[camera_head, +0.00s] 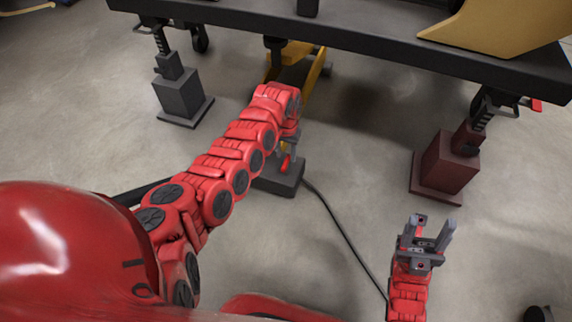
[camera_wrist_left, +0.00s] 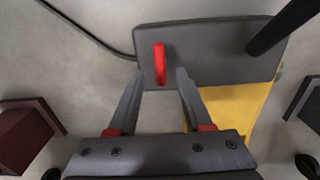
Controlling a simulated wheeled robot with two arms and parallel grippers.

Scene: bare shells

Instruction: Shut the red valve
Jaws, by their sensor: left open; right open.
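The red valve (camera_wrist_left: 159,64) is a narrow red handle standing on a dark grey box (camera_wrist_left: 212,52) in the left wrist view. In the head view the red valve (camera_head: 286,162) shows small above the grey box (camera_head: 277,184), partly covered by my left gripper. My left gripper (camera_head: 291,150) is open and points down at the box. In the left wrist view its fingertips lie on either side of the red handle, with gaps on both sides; I cannot tell the exact depth. My right gripper (camera_head: 429,226) is open and empty at lower right, away from the valve.
A dark platform (camera_head: 350,38) spans the top, above the box, on a grey block leg (camera_head: 180,97) and a dark red block leg (camera_head: 447,165). A yellow frame (camera_head: 312,78) stands behind the box. A black cable (camera_head: 340,228) runs across the floor from the box.

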